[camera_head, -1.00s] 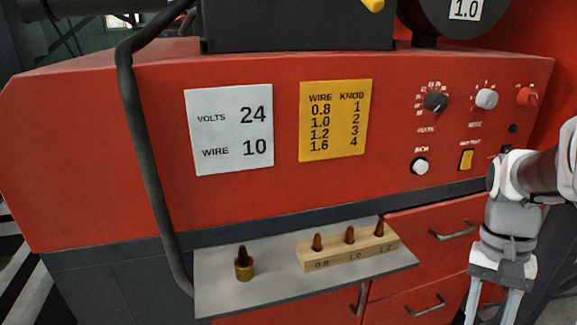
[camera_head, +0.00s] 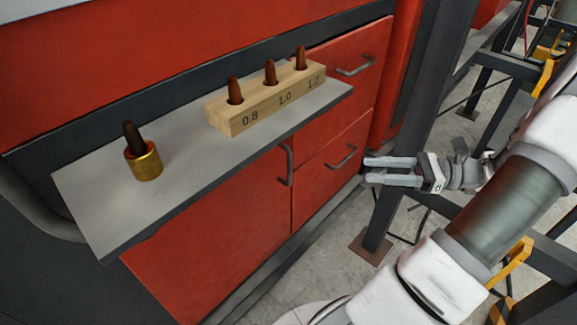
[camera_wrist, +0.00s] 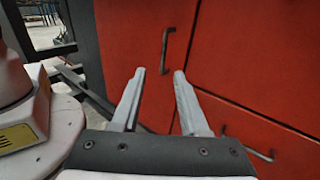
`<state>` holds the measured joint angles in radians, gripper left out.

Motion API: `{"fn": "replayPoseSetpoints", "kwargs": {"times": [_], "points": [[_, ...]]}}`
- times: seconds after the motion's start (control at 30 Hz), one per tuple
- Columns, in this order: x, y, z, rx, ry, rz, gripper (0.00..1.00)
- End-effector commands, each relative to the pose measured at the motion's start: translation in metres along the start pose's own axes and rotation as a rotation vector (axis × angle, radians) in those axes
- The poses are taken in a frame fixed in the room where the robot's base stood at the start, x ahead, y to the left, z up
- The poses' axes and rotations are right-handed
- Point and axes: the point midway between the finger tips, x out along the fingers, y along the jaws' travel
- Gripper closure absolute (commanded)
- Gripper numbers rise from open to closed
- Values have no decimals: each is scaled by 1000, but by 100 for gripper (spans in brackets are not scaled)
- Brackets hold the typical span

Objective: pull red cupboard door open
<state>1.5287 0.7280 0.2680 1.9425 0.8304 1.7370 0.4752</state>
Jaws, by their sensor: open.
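The red cupboard door (camera_head: 215,235) is below the grey shelf in the head view and looks shut. Its dark vertical handle (camera_head: 287,164) is near its right edge, by the seam with the drawers. In the wrist view the door (camera_wrist: 124,45) and its handle (camera_wrist: 166,50) show beyond the fingertips. My gripper (camera_head: 367,169) is open and empty, to the right of the handle in front of the drawers. It also shows in the wrist view (camera_wrist: 160,73), with its fingers apart and not touching the handle.
Two red drawers with handles, upper (camera_head: 355,67) and lower (camera_head: 341,158), lie right of the door. The shelf (camera_head: 90,205) juts out above the door, bearing a wooden block (camera_head: 262,108) and a brass cup (camera_head: 146,165). A dark post (camera_head: 415,145) stands close beside my gripper.

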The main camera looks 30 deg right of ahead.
Motion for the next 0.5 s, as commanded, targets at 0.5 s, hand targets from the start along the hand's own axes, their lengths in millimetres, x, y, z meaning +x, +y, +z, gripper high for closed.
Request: {"fn": "replayPoseSetpoints", "kwargs": {"times": [0.5], "points": [[58,-5,0,5,-38,-32,56]]}}
